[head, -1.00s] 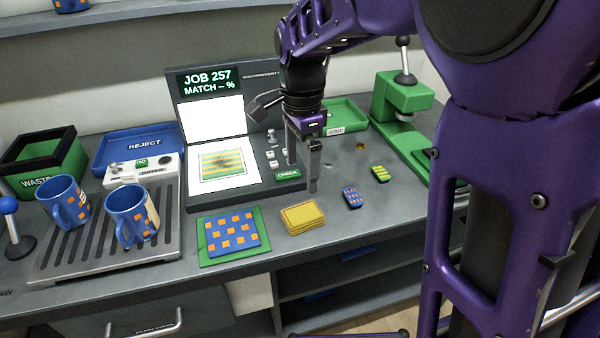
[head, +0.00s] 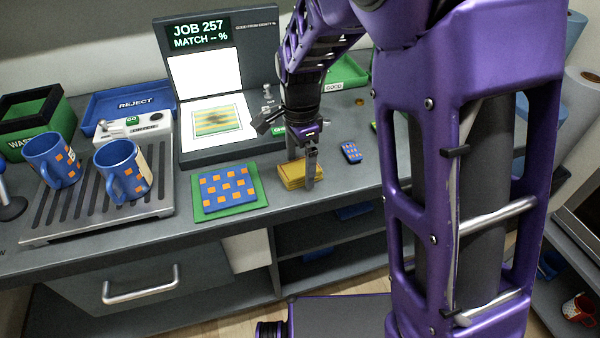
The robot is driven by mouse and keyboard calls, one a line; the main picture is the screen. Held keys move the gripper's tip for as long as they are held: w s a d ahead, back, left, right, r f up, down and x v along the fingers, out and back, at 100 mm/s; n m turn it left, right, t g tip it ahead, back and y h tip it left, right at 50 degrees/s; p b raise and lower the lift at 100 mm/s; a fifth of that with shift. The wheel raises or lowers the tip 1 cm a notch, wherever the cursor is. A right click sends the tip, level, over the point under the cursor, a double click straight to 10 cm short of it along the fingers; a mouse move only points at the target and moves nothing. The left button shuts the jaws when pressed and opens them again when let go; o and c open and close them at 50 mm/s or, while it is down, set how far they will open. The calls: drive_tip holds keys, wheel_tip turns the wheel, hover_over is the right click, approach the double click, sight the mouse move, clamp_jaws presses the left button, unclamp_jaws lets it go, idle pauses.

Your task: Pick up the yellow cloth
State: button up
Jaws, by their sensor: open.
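The yellow cloth (head: 290,174) is a folded stack lying near the front edge of the grey counter. My gripper (head: 301,176) is open and points down at the cloth, with one finger in front of its right part and the other reaching its back side. The fingers hide part of the cloth. I cannot tell whether they touch it.
A green mat (head: 258,199) with a blue and orange patterned piece (head: 228,190) lies left of the cloth. A small blue patterned block (head: 351,152) lies to the right. The job screen station (head: 165,110) stands behind. Two blue mugs stand on a slatted tray (head: 80,226) at left.

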sight(300, 167)
drive_tip(key=c, duration=1.3)
wheel_tip(300, 167, up, 10)
drive_tip(key=shift+r+p, duration=0.1)
drive_tip(key=shift+p, duration=1.05)
